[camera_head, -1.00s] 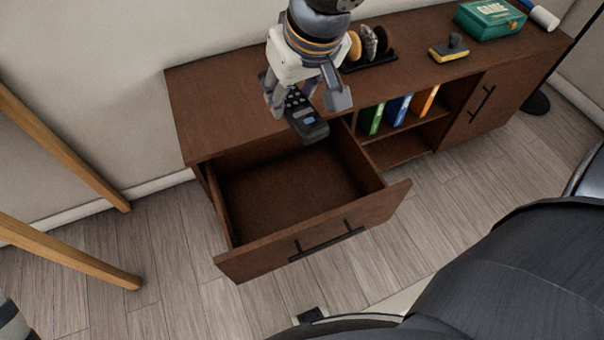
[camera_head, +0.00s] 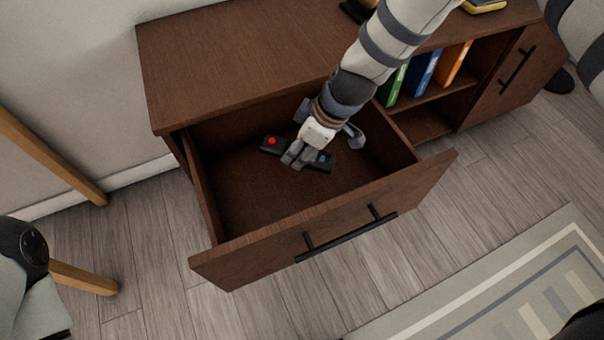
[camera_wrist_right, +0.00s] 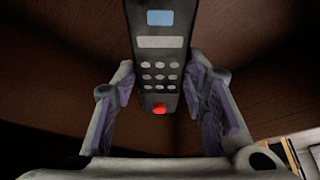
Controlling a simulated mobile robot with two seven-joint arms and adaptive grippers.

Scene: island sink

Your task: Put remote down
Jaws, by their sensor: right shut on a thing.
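The remote (camera_head: 270,145) is black with a red button, grey keys and a small blue screen. It is inside the open drawer (camera_head: 335,234) of the brown cabinet, low near the drawer floor; I cannot tell whether it touches the floor. My right gripper (camera_head: 307,150) reaches down into the drawer and is shut on the remote, hiding its middle. In the right wrist view the remote (camera_wrist_right: 160,62) lies between the two fingers of the gripper (camera_wrist_right: 162,78), its red button towards the palm. My left gripper is not in view.
The cabinet top (camera_head: 235,50) is bare at the left. Coloured books (camera_head: 425,72) stand in the open shelf to the right of the drawer. Wooden legs (camera_head: 45,155) stand at the left, and a striped rug (camera_head: 490,290) lies at lower right.

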